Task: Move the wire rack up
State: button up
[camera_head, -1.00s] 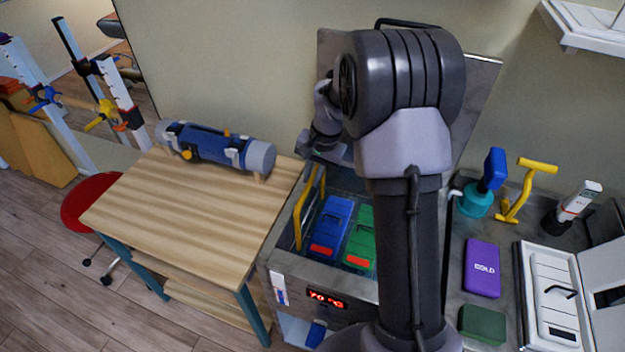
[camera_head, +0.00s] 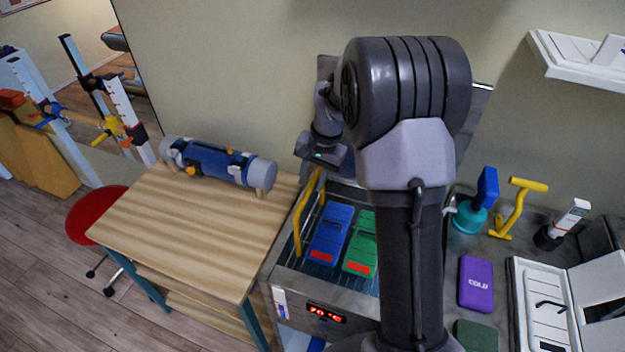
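The wire rack (camera_head: 318,268) is in the grey metal tank at centre, its thin wires showing around a blue pack (camera_head: 331,230) and a green pack (camera_head: 361,241). Its yellow handle (camera_head: 304,215) rises on the left side. My gripper (camera_head: 320,165) is at the upper end of this handle, pointing down. Its fingertips are hard to make out, but the handle and packs rise with it, so it appears shut on the rack. My arm hides the right part of the tank and rack.
The tank (camera_head: 290,290) shows a lit red display. A wooden table (camera_head: 190,225) with a blue-grey roller device (camera_head: 218,162) stands left. The counter at right holds a purple cold pack (camera_head: 476,283) and several tools. A white shelf (camera_head: 580,62) hangs at upper right.

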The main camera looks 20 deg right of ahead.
jog(key=shift+f, duration=0.15)
jog(key=p+v, duration=0.5)
jog(key=v, duration=1.2)
jog(key=shift+r, duration=0.25)
jog(key=shift+a, duration=0.1)
jog(key=s+a+n+t+b, duration=0.25)
jog(key=s+a+b, duration=0.55)
jog(key=s+a, duration=0.55)
jog(key=s+a+f+n+b, duration=0.1)
jog(key=s+a+f+b, duration=0.1)
jog(key=s, duration=0.3)
jog(key=s+a+f+n+t+b, duration=0.1)
jog(key=s+a+f, duration=0.1)
jog(key=s+f, duration=0.2)
jog(key=shift+s+f+b, duration=0.3)
jog(key=shift+s+b, duration=0.1)
jog(key=shift+s, duration=0.7)
jog(key=shift+t, duration=0.25)
